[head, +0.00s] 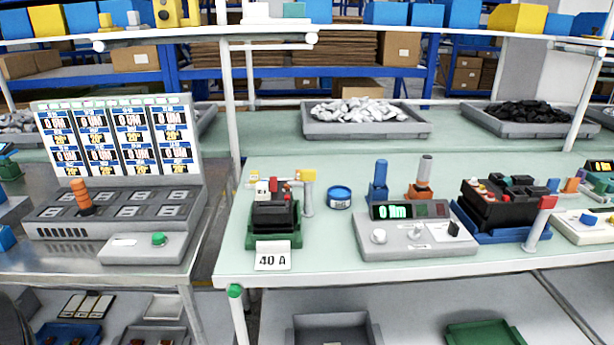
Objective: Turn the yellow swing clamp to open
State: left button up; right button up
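The yellow swing clamp (308,175) is a small yellow block on top of a light grey post. The post stands on the table just right of a black breaker (274,216) in a green base (284,241). A red part on the breaker lies close to the yellow block's left side. Whether the clamp presses on the breaker is too small to tell. A white card reading "40 A" (272,256) stands in front of the base. Neither of my grippers is in view.
A grey tester (417,246) with a "0 Nm" display and a blue round tin (340,197) stand right of the clamp. Farther right is a red-topped post (547,203) beside another black unit (505,207). A grey rack (118,212) stands on the left bench. The front table strip is mostly clear.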

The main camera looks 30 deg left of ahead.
aim_at(306, 177)
jog(key=u, duration=0.6)
jog(key=j+u, duration=0.15)
jog(key=u, duration=0.25)
jog(key=i+j+u, duration=0.1)
jog(key=u, duration=0.3)
jog(key=i+u, duration=0.1)
jog(key=u, duration=0.3)
jog(key=i+j, duration=0.2)
